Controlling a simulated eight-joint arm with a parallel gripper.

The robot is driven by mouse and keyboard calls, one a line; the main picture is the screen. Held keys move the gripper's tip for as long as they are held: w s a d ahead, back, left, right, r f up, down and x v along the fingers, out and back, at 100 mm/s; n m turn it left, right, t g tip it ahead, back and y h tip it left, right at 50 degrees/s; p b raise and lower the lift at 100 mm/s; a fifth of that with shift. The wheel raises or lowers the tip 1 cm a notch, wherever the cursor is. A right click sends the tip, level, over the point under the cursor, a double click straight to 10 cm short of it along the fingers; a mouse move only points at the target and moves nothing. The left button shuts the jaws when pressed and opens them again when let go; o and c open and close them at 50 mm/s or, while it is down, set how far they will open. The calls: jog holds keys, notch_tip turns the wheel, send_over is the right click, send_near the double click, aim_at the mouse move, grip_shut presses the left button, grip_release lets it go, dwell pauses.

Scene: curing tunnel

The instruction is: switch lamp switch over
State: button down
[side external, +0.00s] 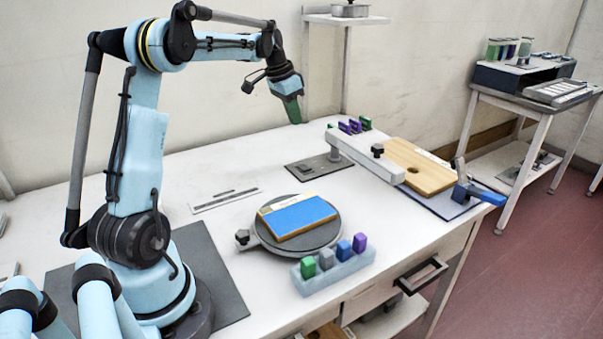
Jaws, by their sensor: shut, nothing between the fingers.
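My gripper (294,113) is at the end of my raised arm, above the back part of the white table. Its dark green fingers point down and are together, with nothing seen between them. I cannot clearly make out which part is the lamp switch. A dark flat plate (334,161) with a small grey block (306,168) on it lies on the table below and slightly right of my gripper. The gripper is well above the plate and touches nothing.
A round turntable (263,235) carries a blue-topped board (297,216). A pale rack (334,270) with several coloured blocks stands in front. A white beam (365,158), a wooden board (420,168) and a blue-handled clamp (482,191) are at right. A post with a shelf (346,20) rises behind.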

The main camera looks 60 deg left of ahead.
send_over(306, 167)
jog(key=s, duration=0.1)
jog(key=f, duration=1.2)
jog(key=shift+d+f, duration=0.1)
jog(key=shift+d, duration=0.3)
jog(key=shift+d+f, duration=0.1)
jog(key=shift+f, duration=0.6)
jog(key=shift+d+f+y, duration=0.2)
jog(key=shift+f+y, duration=0.2)
jog(key=shift+y, duration=0.1)
jog(key=shift+a, duration=0.15)
jog(key=shift+a+r, duration=0.25)
jog(key=shift+a, duration=0.4)
